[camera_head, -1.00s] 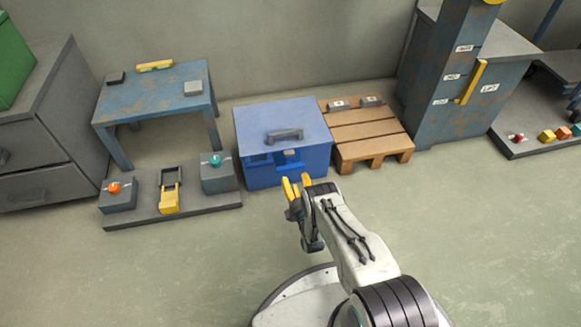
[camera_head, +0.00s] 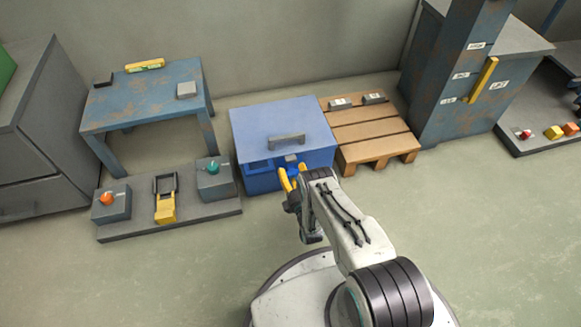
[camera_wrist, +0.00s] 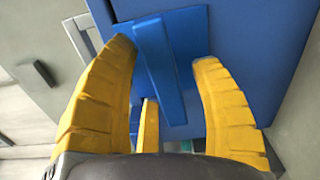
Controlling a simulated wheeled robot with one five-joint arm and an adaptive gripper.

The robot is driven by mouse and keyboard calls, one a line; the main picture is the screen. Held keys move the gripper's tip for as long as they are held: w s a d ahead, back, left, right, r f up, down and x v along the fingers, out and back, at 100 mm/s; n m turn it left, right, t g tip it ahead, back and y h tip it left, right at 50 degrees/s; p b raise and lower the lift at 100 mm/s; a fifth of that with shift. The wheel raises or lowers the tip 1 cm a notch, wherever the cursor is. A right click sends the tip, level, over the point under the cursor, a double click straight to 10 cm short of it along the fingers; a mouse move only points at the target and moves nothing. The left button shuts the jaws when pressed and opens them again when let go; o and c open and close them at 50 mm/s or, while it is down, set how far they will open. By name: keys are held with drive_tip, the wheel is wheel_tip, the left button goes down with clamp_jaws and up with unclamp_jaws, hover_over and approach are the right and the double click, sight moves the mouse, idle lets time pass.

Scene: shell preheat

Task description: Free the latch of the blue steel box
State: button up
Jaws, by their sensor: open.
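The blue steel box (camera_head: 257,119) stands on the floor with a grey handle (camera_head: 287,140) on its lid. A small grey latch part (camera_head: 291,157) shows at its front, partly hidden by my gripper. My gripper (camera_head: 287,178) is open, its yellow fingers at the box's front. In the wrist view my gripper (camera_wrist: 165,60) has its fingers spread on either side of a slanted blue bar (camera_wrist: 160,66) on a blue plate. A narrow yellow bar (camera_wrist: 150,126) shows between the fingers. I cannot tell whether anything touches them.
A wooden pallet (camera_head: 371,134) is close on the box's right. On its left is a low grey base (camera_head: 188,214) with an orange knob, a yellow clamp and a teal knob. A blue table (camera_head: 145,101) stands behind.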

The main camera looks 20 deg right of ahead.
idle(0.3)
clamp_jaws()
drive_tip(key=shift+m, duration=0.4)
drive_tip(key=shift+w, duration=0.1)
unclamp_jaws()
idle(0.3)
drive_tip(key=shift+n, duration=0.4)
